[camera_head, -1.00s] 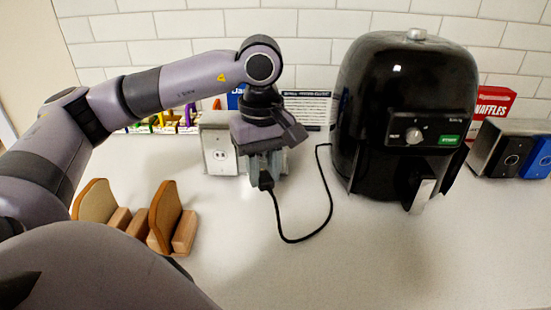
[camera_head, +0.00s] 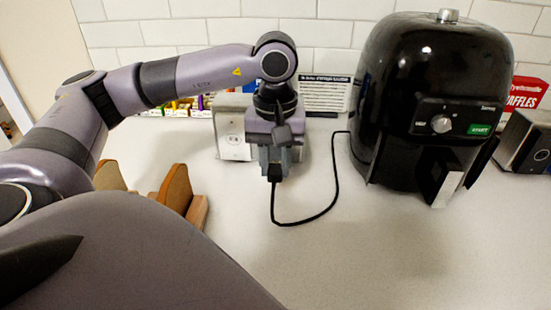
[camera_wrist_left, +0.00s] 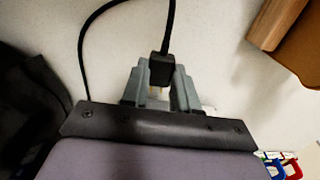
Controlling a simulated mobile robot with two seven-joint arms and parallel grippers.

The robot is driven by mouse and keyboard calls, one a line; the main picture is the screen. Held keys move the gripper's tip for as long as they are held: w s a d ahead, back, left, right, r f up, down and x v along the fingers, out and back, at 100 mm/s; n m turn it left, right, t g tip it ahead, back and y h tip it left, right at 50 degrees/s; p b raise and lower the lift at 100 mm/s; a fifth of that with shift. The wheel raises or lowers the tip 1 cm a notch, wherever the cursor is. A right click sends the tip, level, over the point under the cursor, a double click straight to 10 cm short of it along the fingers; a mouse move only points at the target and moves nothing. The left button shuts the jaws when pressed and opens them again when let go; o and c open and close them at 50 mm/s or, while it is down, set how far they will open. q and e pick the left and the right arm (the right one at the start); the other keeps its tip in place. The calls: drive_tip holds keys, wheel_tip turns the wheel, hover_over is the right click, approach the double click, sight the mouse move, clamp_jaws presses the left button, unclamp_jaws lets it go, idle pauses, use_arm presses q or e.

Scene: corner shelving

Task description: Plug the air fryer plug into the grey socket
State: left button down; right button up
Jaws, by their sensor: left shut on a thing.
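The grey socket (camera_head: 232,122) is a box with an outlet face, standing against the tiled wall in the head view. My left gripper (camera_head: 273,166) is just to its right in the picture, pointing down and shut on the black air fryer plug (camera_head: 275,174). In the left wrist view the plug (camera_wrist_left: 158,68) sits between the grey fingertips (camera_wrist_left: 161,75), its cord leading away upward. The black cord (camera_head: 331,205) loops over the counter to the black air fryer (camera_head: 425,75). The plug is apart from the outlet face. My right gripper is not in view.
Wooden holders with brown slices (camera_head: 177,187) stand on the counter at left. A printed card (camera_head: 325,92) and colourful packets (camera_head: 175,105) are along the wall. A red waffles box (camera_head: 526,93) and a dark box (camera_head: 522,142) are right of the fryer. The front counter is clear.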

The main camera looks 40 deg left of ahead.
use_arm(q)
drive_tip(key=shift+w+a, duration=0.9)
drive_tip(key=shift+w, duration=0.2)
drive_tip(key=shift+w+a, duration=0.9)
drive_tip(key=shift+w, duration=0.2)
drive_tip(key=shift+w+a, duration=0.85)
drive_tip(key=shift+w, duration=0.15)
idle(0.5)
drive_tip(key=c, duration=0.8)
unclamp_jaws()
drive_tip(key=shift+r, duration=0.15)
wheel_tip(320, 180, up, 7)
